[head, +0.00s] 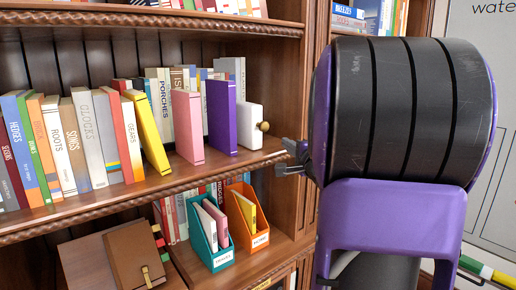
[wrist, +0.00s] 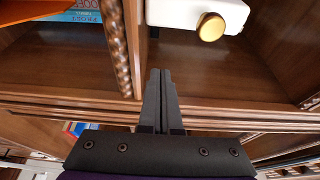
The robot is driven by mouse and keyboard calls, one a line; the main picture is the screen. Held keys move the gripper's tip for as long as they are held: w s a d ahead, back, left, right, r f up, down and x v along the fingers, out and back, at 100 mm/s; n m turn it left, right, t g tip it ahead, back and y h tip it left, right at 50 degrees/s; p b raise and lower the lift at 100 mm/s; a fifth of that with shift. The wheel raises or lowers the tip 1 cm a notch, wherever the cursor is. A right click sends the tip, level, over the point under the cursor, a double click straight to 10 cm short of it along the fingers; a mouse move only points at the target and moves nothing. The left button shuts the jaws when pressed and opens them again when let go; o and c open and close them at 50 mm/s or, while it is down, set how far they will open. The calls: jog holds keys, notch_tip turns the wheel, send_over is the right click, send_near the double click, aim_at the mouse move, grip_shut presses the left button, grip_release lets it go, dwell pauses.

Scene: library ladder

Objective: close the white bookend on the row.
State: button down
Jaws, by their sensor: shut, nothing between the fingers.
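The white bookend (head: 248,125) stands at the right end of the middle shelf, its gold knob (head: 264,126) facing right. It also shows at the top of the wrist view (wrist: 185,12), with the knob (wrist: 211,27) near its lower edge. Left of it in the head view stand a purple book (head: 222,117), a pink book (head: 187,128) and a tilted yellow book (head: 146,132), the front row continuing left. My gripper (head: 283,159) is shut and empty, lower right of the knob by the shelf's right end. In the wrist view its fingertips (wrist: 160,72) are apart from the bookend.
The shelf's carved front edge (head: 120,200) runs below the books. A second row of books stands behind. A wooden upright (head: 312,60) is close to my arm. On the lower shelf are a teal file box (head: 201,251) and an orange one (head: 262,239).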

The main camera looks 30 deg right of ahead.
aim_at(255, 143)
jog(key=w, duration=0.5)
jog(key=shift+w+d, duration=0.25)
jog(key=shift+d, duration=0.1)
jog(key=a, duration=0.2)
jog(key=shift+s+a+b, duration=0.35)
jog(key=shift+s+a, duration=0.1)
jog(key=shift+a, duration=0.4)
jog(key=a, duration=0.3)
jog(key=a+b, duration=0.1)
jog(key=shift+s+a, duration=0.3)
jog(key=shift+a, duration=0.05)
jog(key=shift+d, duration=0.2)
